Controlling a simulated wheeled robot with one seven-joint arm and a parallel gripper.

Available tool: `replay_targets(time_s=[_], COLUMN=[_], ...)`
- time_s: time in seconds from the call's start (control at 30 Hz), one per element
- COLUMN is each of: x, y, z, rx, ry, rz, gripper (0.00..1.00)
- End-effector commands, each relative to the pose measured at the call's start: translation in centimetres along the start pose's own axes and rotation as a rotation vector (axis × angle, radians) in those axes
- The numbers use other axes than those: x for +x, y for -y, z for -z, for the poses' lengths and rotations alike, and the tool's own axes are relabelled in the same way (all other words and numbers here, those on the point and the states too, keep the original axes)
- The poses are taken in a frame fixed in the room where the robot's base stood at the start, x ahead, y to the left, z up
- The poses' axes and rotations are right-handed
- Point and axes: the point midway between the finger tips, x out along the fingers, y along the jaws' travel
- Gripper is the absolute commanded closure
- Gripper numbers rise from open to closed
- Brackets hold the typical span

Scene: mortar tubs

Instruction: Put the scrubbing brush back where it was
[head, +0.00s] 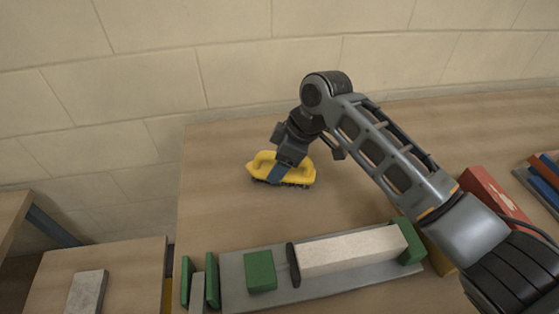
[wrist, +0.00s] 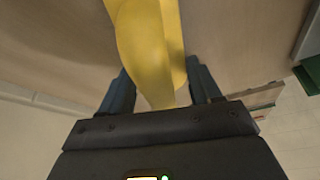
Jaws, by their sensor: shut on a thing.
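The scrubbing brush (head: 296,171) has a yellow body with a looped handle and dark bristles underneath. In the head view it is at the back left part of the wooden table, bristles down. I cannot tell whether the bristles touch the table or hang just above it. My gripper (head: 280,172) comes down from above and is shut on the brush's handle. In the wrist view the yellow brush (wrist: 148,45) runs up between the two fingers of my gripper (wrist: 160,92). The bristles are hidden in that view.
A red box (head: 492,196) and blue and red pieces (head: 545,180) are at the right. A lower table (head: 125,275) with a grey block stands left. The table (head: 215,190) around the brush is clear.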

Motion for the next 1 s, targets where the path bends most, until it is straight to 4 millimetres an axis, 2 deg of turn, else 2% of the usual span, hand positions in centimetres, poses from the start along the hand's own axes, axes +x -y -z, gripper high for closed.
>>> replay_targets(time_s=[0.03,0.27,0.63,0.77,1.0], x=[0.1,0.0,-0.7,-2.5,-7.5], y=[0.0,0.0,0.0,-0.1,-0.1], z=[0.0,0.0,0.1,0.1,0.1], rx=[0.0,0.0,0.0,-0.001,0.0], ry=[0.0,0.0,0.0,-0.002,-0.002], rz=[0.001,0.0,-0.001,-0.002,-0.002], gripper=[0.34,0.12,0.11,0.11,0.11])
